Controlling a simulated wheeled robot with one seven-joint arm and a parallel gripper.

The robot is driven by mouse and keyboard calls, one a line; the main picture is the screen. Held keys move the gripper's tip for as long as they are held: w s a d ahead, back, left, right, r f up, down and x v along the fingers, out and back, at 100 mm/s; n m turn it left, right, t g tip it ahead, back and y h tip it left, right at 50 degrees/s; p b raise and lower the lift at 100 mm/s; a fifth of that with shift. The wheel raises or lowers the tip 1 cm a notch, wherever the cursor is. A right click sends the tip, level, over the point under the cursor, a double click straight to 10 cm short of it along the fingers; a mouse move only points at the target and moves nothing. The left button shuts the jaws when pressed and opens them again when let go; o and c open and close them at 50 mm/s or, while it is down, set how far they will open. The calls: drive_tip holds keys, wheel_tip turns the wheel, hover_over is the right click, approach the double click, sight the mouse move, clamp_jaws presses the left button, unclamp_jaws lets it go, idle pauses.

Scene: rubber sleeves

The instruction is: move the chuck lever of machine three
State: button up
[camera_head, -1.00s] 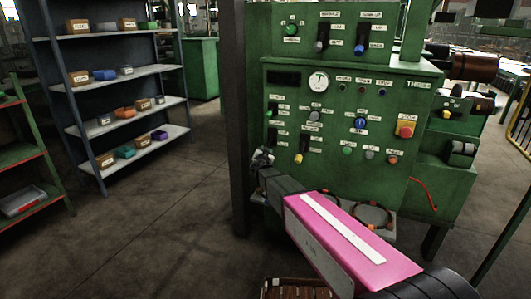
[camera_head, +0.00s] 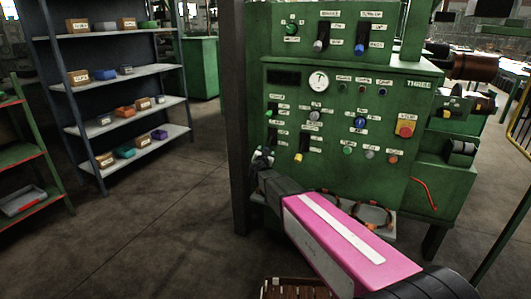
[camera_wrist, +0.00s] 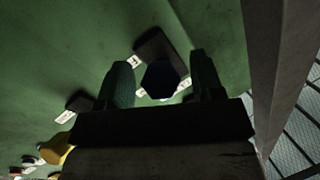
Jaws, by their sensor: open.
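The green panel of machine three (camera_head: 340,185), marked THREE, stands ahead in the head view. My gripper (camera_head: 263,156) is at the panel's lower left edge, by the left column of controls. In the wrist view my gripper (camera_wrist: 163,80) is open, one finger on each side of a dark lever knob (camera_wrist: 163,82). The knob sits in front of a black slotted plate (camera_wrist: 160,45) on the panel. Whether the fingers touch the knob I cannot tell. The small labels are too blurred to read, so I cannot confirm which lever is the chuck lever.
A yellow knob (camera_wrist: 58,152) and another black plate (camera_wrist: 80,101) are nearby in the wrist view. A grey post (camera_head: 236,120) stands close to the panel's left side. A red and yellow button (camera_head: 405,126) is at the panel's right. Shelves (camera_head: 115,100) stand at the left.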

drive_tip(key=s, duration=0.9)
drive_tip(key=shift+a, duration=0.3)
